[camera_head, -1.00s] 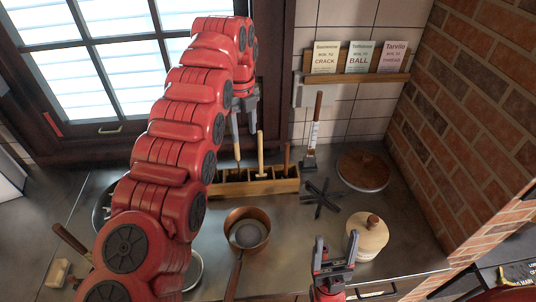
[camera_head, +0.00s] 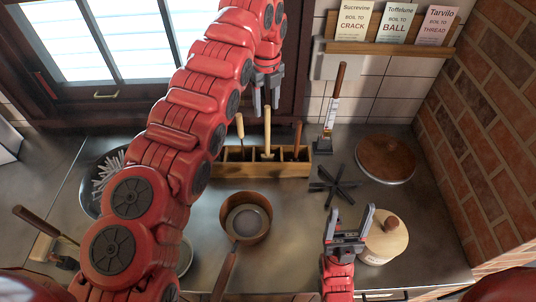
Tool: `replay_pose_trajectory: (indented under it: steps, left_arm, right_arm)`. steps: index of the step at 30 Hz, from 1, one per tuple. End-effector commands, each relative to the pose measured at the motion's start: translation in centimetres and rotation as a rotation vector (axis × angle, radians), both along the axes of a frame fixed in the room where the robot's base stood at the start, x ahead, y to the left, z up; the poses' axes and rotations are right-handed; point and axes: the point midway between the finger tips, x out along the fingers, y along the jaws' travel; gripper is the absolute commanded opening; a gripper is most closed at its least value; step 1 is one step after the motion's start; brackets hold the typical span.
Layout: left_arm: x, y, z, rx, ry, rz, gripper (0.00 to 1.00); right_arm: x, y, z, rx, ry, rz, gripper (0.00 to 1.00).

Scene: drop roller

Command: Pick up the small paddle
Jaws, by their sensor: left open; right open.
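Several handled tools stand upright in a compartmented wooden box (camera_head: 262,170) at the back of the counter: a pale left handle (camera_head: 240,127), a pale middle handle (camera_head: 267,130) and a darker right handle (camera_head: 297,138). Their lower ends are hidden in the box, so I cannot tell which is the small paddle. My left gripper (camera_head: 266,108) points down with its fingers apart, just above or behind the middle handle's top; I cannot tell the exact depth. It appears empty.
A copper pan (camera_head: 246,228) stands before the box. A black star-shaped trivet (camera_head: 336,187), a round wooden lid (camera_head: 385,158), a lidded jar (camera_head: 384,240) and a standing tool (camera_head: 333,115) are to the right. A dark pan (camera_head: 93,190) is partly behind my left arm.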

Motion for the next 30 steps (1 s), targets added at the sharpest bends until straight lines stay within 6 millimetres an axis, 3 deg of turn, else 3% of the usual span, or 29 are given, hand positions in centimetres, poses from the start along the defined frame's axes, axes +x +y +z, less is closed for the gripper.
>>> replay_pose_trajectory:
  steps: [6, 11, 14, 21, 30]
  left_arm:
    - [0.0, 0.0, -2.1, 0.000, 0.002, 0.000, 0.56]
    - [0.0, 0.0, -2.6, -0.001, 0.001, 0.001, 0.56]
    - [0.1, -0.2, -3.2, 0.000, 0.007, -0.001, 0.56]
    - [0.6, -0.3, -6.7, 0.001, 0.004, 0.000, 0.56]
    - [0.6, -0.2, -7.9, 0.002, 0.002, -0.001, 0.56]
  right_arm:
    - [0.0, 0.0, 1.0, 0.000, 0.001, 0.000, 0.70]
    - [0.0, 0.0, 1.3, 0.000, 0.001, 0.000, 0.70]
    - [0.0, 0.0, 2.6, 0.000, 0.001, 0.000, 0.70]
    - [0.0, 0.0, 5.0, 0.000, 0.001, 0.000, 0.70]
    - [0.0, 0.0, 5.0, 0.000, 0.001, 0.000, 0.70]
